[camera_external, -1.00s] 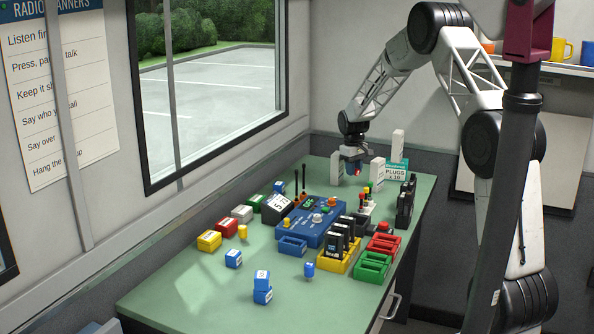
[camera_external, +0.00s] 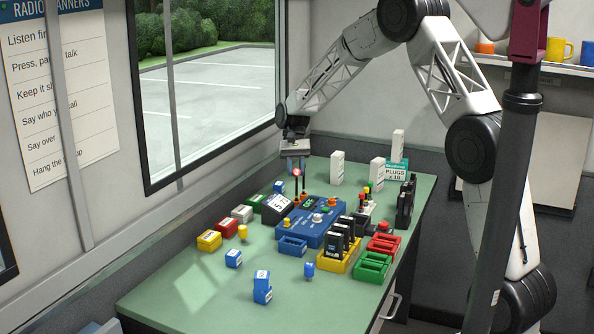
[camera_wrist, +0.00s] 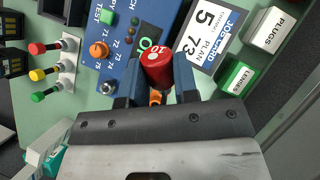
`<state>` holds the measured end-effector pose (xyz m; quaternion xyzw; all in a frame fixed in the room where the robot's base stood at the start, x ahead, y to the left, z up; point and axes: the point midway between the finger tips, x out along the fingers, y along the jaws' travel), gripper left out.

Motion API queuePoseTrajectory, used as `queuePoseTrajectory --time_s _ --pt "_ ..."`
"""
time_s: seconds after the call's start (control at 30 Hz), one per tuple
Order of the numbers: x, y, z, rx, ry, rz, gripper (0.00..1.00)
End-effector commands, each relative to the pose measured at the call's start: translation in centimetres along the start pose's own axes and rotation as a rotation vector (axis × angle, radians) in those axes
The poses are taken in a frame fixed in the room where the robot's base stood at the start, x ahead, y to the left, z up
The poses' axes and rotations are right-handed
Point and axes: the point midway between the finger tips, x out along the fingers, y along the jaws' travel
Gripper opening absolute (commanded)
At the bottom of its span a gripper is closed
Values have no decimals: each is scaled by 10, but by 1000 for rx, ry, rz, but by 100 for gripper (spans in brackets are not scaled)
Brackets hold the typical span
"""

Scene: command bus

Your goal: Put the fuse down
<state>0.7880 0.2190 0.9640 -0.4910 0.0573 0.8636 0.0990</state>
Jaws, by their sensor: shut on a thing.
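My gripper (camera_external: 294,160) is shut on a red fuse (camera_wrist: 157,66) marked 10. In the wrist view both blue fingers (camera_wrist: 158,82) are on its sides, with an orange part between them. In the external view the fuse (camera_external: 297,172) shows small under the fingers, held in the air near the back left of the blue test panel (camera_external: 321,229). The job plan card (camera_wrist: 209,33) lies to the right.
White boxes (camera_external: 337,168) stand at the back. Small labelled boxes (camera_external: 209,240) line the left edge. The green bench (camera_external: 190,283) is clear at front left.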

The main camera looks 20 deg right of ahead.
Motion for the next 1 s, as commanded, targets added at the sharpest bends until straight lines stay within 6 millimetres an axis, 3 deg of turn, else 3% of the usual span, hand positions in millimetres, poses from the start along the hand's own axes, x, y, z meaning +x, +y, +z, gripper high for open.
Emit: queuePoseTrajectory --time_s 0.4,1.0 --pt "50 -117 70 281 -240 -218 2" --pt "109 -236 170 542 -522 -569 2"
